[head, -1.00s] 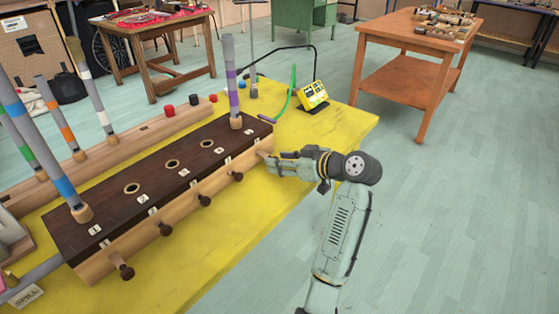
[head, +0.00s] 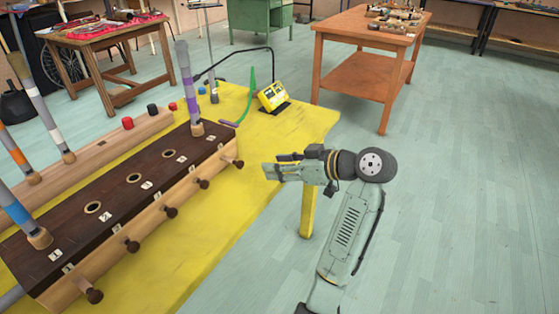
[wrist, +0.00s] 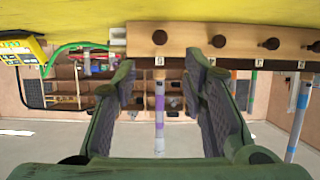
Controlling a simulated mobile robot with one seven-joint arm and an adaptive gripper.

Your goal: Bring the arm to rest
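My gripper (head: 272,166) is in the head view, right of the wooden box with the dark top (head: 129,190), apart from it and near the right edge of the yellow table (head: 222,224). In the wrist view my gripper (wrist: 165,80) has its two green fingers spread wide, with nothing held between them. The box also shows in the wrist view (wrist: 175,42), beyond the fingers, with its dark knobs. A purple-banded tube (head: 186,90) stands in the box's far end. It shows between the fingers in the wrist view (wrist: 159,110), in the background.
A yellow device (head: 273,96) and a green tube (head: 247,98) are at the table's far end. A blue-banded tube (head: 20,215) stands in the box's near end. An orange-brown table (head: 358,70) stands behind. The floor (head: 460,210) to the right is clear.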

